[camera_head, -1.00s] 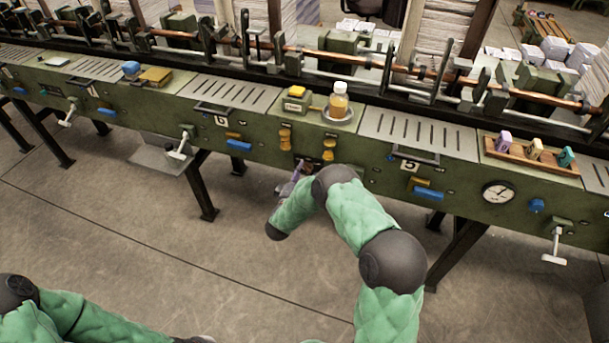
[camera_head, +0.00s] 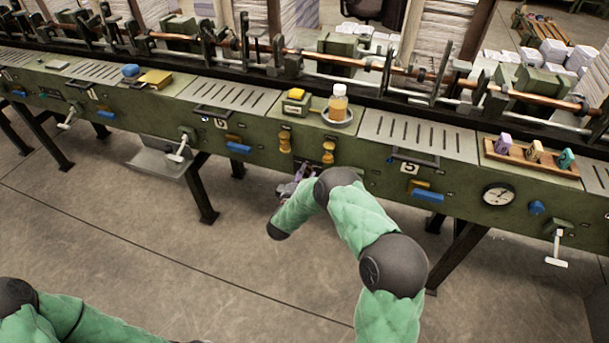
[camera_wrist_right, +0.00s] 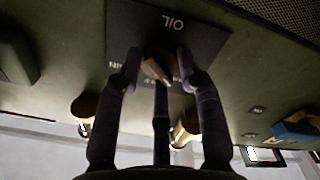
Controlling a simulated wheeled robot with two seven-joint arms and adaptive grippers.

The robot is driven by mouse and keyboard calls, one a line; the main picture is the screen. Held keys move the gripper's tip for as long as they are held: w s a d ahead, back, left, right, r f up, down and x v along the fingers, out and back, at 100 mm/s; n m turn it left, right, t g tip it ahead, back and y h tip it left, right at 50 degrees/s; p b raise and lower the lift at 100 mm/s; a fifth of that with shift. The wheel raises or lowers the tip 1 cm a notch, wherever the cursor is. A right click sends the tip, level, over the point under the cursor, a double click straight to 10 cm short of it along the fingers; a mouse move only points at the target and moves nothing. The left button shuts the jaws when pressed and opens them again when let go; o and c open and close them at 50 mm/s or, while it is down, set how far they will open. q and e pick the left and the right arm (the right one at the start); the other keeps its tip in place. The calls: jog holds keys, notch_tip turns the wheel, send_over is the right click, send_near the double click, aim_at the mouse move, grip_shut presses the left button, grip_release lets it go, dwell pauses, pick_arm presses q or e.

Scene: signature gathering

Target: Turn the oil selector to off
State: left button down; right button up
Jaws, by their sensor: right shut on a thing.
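The oil selector (camera_wrist_right: 157,70) is a small brown knob on a dark plate (camera_wrist_right: 203,42) marked OIL, which reads upside down in the right wrist view. Other lettering on the plate is partly hidden by the fingers. My right gripper (camera_wrist_right: 157,76) has its dark fingers closed around the knob. In the head view the right gripper (camera_head: 295,185) is at the lower front of the green machine, below the oil bottle (camera_head: 338,104), and the selector is hidden there. My left arm shows at the lower left, but its gripper is out of the picture.
Two yellow-brown knobs (camera_head: 285,143) (camera_head: 328,150) sit on the machine front just above the right gripper. Blue handles (camera_head: 428,195), a gauge (camera_head: 498,194) and a crank (camera_head: 558,248) are further right. The floor in front is clear.

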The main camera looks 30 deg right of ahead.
jog(key=shift+w+r, duration=0.1)
jog(key=m, duration=0.5)
jog(key=shift+r+m+b, duration=0.15)
jog(key=shift+m+b, duration=0.45)
jog(key=shift+m, duration=1.6)
jog(key=shift+r, duration=0.1)
jog(key=o, duration=1.1)
jog(key=shift+o, duration=0.2)
jog(key=shift+a+f, duration=0.1)
jog(key=shift+f, duration=0.1)
jog(key=v, duration=1.2)
